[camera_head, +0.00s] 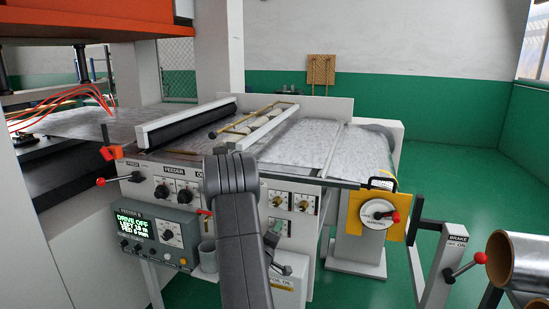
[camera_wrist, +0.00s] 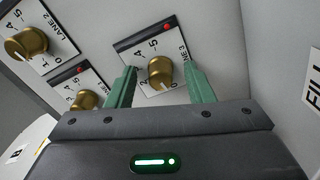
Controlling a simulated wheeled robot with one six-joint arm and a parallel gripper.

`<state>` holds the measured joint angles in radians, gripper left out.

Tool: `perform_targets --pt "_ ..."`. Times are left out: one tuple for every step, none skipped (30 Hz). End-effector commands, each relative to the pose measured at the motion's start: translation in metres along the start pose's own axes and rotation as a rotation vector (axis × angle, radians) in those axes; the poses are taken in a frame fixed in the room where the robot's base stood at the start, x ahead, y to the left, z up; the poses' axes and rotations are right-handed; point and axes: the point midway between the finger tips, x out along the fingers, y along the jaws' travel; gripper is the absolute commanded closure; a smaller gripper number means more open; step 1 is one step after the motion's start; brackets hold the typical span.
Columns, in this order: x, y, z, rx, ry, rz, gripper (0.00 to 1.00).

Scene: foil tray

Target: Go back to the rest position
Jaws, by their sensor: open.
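My gripper (camera_wrist: 158,76) shows in the wrist view with its two green fingers open. The fingers stand on either side of a brass knob (camera_wrist: 160,70) on the plate marked LANE 3, with gaps visible beside the knob. I cannot tell how deep the fingertips reach around it. Nothing is held between them. In the head view my arm reaches down in front of the feeder panel (camera_head: 150,190), and my gripper is mostly hidden behind it. No marked rest position shows.
A LANE 2 knob (camera_wrist: 26,44) and another brass knob (camera_wrist: 84,100) sit to the left. A grey cup (camera_head: 208,257) hangs left of my arm. A yellow plate with a crank (camera_head: 378,214) and a red-tipped brake lever (camera_head: 466,267) stand right. Green floor (camera_head: 440,185) is clear behind.

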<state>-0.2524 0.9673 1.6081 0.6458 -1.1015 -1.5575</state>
Motion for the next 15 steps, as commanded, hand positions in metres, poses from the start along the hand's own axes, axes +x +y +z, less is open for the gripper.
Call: perform_targets --pt "-0.0001 0.0001 0.0000 0.036 0.000 -0.001 0.52" --pt "-0.0002 0.0000 0.0000 0.060 0.000 -0.001 0.52" --pt "-0.0002 0.0000 0.0000 0.093 0.000 -0.001 0.52" --pt "-0.0003 0.0001 -0.0001 0.116 0.000 -0.001 0.52" --pt "-0.0003 0.0001 -0.0001 0.140 0.000 -0.001 0.52" --pt "-0.0003 0.0002 -0.0002 0.172 0.000 -0.001 0.52" --pt "-0.0004 0.0003 -0.0002 0.197 0.000 -0.001 0.52" --pt "-0.0004 0.0003 -0.0003 0.221 0.000 -0.001 0.52" --pt "-0.0004 0.0003 -0.0004 0.253 0.000 -0.001 0.52" --pt "-0.0004 0.0006 -0.0005 0.276 0.000 -0.001 0.52" --pt "-0.0004 0.0006 -0.0006 0.299 0.000 -0.001 0.52" --pt "-0.0004 0.0006 -0.0006 0.331 0.000 -0.001 0.52" --pt "-0.0004 0.0007 -0.0007 0.354 0.000 -0.001 0.52" --pt "-0.0005 0.0008 -0.0007 0.377 0.000 -0.001 0.52" --pt "-0.0005 0.0006 -0.0007 0.408 0.000 -0.002 0.52"
